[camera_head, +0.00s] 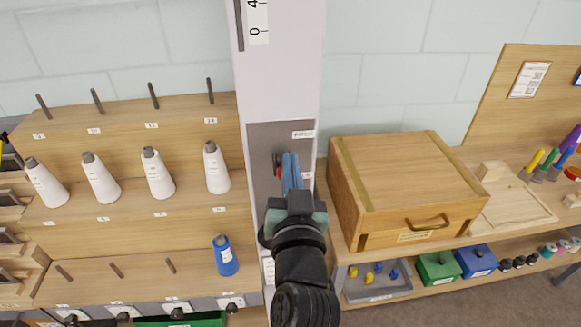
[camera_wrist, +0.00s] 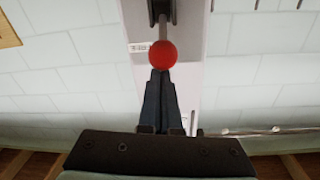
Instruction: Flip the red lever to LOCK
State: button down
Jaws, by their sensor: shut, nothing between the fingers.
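The red lever shows in the wrist view as a red ball knob (camera_wrist: 163,54) on a grey rod, which runs up to a dark bracket (camera_wrist: 160,10) on a pale panel. My gripper (camera_wrist: 160,76) is shut and empty, its fingertips right at the knob's lower edge in that view. I cannot tell whether they touch it. In the head view my gripper (camera_head: 290,160) is in front of a grey plate (camera_head: 262,140) on the white column. Only a small red bit (camera_head: 279,172) shows left of the fingers there. The LOCK marking is not readable.
A wooden box (camera_head: 400,180) with a handle stands close to the right of my gripper. White cones (camera_head: 158,175) stand on a stepped rack to the left, with a blue cone (camera_head: 224,255) lower down. A grey tray (camera_head: 378,284) sits on the lower shelf.

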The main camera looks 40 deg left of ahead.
jog(key=shift+d+f, duration=0.1)
jog(key=shift+f, duration=0.1)
jog(key=shift+s+d+f+t+y+b, duration=0.15)
jog(key=shift+f+t+y+b, duration=0.15)
jog(key=shift+b, duration=1.3)
jog(key=shift+s+f+b, duration=0.1)
jog(key=shift+f+b, duration=0.15)
jog(key=shift+b, duration=0.6)
notch_tip(320, 180, down, 10)
jog(key=m+t+y+b, duration=0.1)
jog(key=t+y+b, duration=0.4)
jog(key=b, duration=3.2)
jog(key=shift+s+d+r+t, duration=0.15)
jog(key=shift+s+d+t, duration=0.15)
jog(key=shift+t, duration=0.4)
jog(key=shift+w+a+f, duration=0.1)
jog(key=shift+w+f, duration=0.05)
jog(key=shift+f, duration=0.05)
